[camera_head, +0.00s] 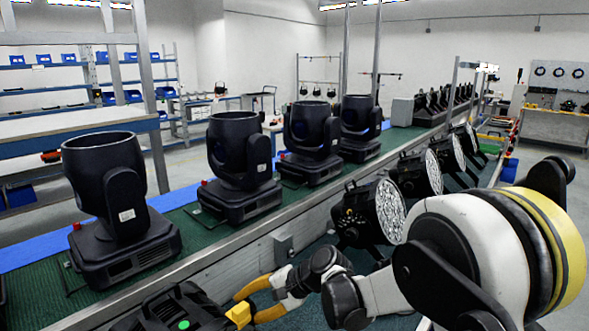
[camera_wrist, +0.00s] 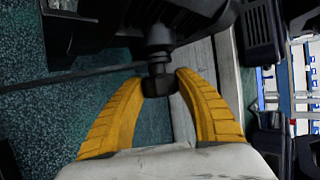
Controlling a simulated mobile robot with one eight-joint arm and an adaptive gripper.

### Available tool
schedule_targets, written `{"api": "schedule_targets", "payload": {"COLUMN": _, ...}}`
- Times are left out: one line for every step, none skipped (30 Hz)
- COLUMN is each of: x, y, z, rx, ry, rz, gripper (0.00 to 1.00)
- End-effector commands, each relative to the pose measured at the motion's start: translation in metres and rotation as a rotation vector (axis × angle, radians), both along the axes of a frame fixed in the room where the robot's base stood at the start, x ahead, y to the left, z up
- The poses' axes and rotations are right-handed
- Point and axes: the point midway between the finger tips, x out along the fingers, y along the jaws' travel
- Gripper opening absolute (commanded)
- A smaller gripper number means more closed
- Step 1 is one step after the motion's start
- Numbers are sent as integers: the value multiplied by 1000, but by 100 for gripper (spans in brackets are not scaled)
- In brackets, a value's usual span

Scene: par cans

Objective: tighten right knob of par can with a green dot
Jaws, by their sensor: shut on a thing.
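The par can with the green dot (camera_head: 183,325) is a black fixture at the bottom edge of the head view, partly cut off. Its dark body also fills the top of the wrist view (camera_wrist: 110,30). A black knob (camera_wrist: 158,86) sticks out from it toward me. My gripper (camera_head: 245,308) has curved yellow fingers and reaches the can's right side. In the wrist view, my gripper (camera_wrist: 159,77) is shut on the knob, with one fingertip on each side of it. In the head view the knob is hidden at the fingers.
Several black par cans, the nearest one (camera_head: 370,212) with its lens facing right, line the lower bench beyond my arm. Several moving-head lights (camera_head: 112,205) stand on the green bench at left. A metal rail (camera_head: 225,255) runs between the two rows, close to my gripper.

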Motion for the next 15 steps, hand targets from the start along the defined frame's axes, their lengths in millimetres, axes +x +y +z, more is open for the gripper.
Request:
{"api": "schedule_targets", "payload": {"x": 0, "y": 1, "z": 3, "rx": -19, "ry": 15, "rz": 3, "gripper": 6}}
{"api": "schedule_targets", "payload": {"x": 0, "y": 1, "z": 2, "rx": -30, "ry": 25, "rz": 3, "gripper": 6}}
{"api": "schedule_targets", "payload": {"x": 0, "y": 1, "z": 2, "rx": -46, "ry": 38, "rz": 3, "gripper": 6}}
{"api": "schedule_targets", "payload": {"x": 0, "y": 1, "z": 2, "rx": -59, "ry": 47, "rz": 3, "gripper": 6}}
{"api": "schedule_targets", "payload": {"x": 0, "y": 1, "z": 2, "rx": -71, "ry": 57, "rz": 2, "gripper": 6}}
{"api": "schedule_targets", "payload": {"x": 0, "y": 1, "z": 2, "rx": -88, "ry": 69, "rz": 3, "gripper": 6}}
{"api": "schedule_targets", "payload": {"x": 0, "y": 1, "z": 2, "rx": -101, "ry": 82, "rz": 3, "gripper": 6}}
{"api": "schedule_targets", "payload": {"x": 0, "y": 1, "z": 2, "rx": -115, "ry": 92, "rz": 4, "gripper": 6}}
{"api": "schedule_targets", "payload": {"x": 0, "y": 1, "z": 2, "rx": -133, "ry": 107, "rz": 3, "gripper": 6}}
{"api": "schedule_targets", "payload": {"x": 0, "y": 1, "z": 2, "rx": -148, "ry": 118, "rz": 3, "gripper": 6}}
{"api": "schedule_targets", "payload": {"x": 0, "y": 1, "z": 2, "rx": -161, "ry": 129, "rz": 3, "gripper": 6}}
{"api": "schedule_targets", "payload": {"x": 0, "y": 0, "z": 2, "rx": -180, "ry": 144, "rz": 2, "gripper": 6}}
{"api": "schedule_targets", "payload": {"x": 0, "y": 1, "z": 2, "rx": -196, "ry": 156, "rz": 3, "gripper": 6}}
{"api": "schedule_targets", "payload": {"x": 0, "y": 1, "z": 2, "rx": -210, "ry": 169, "rz": 4, "gripper": 6}}
{"api": "schedule_targets", "payload": {"x": 0, "y": 1, "z": 1, "rx": -227, "ry": 182, "rz": 3, "gripper": 6}}
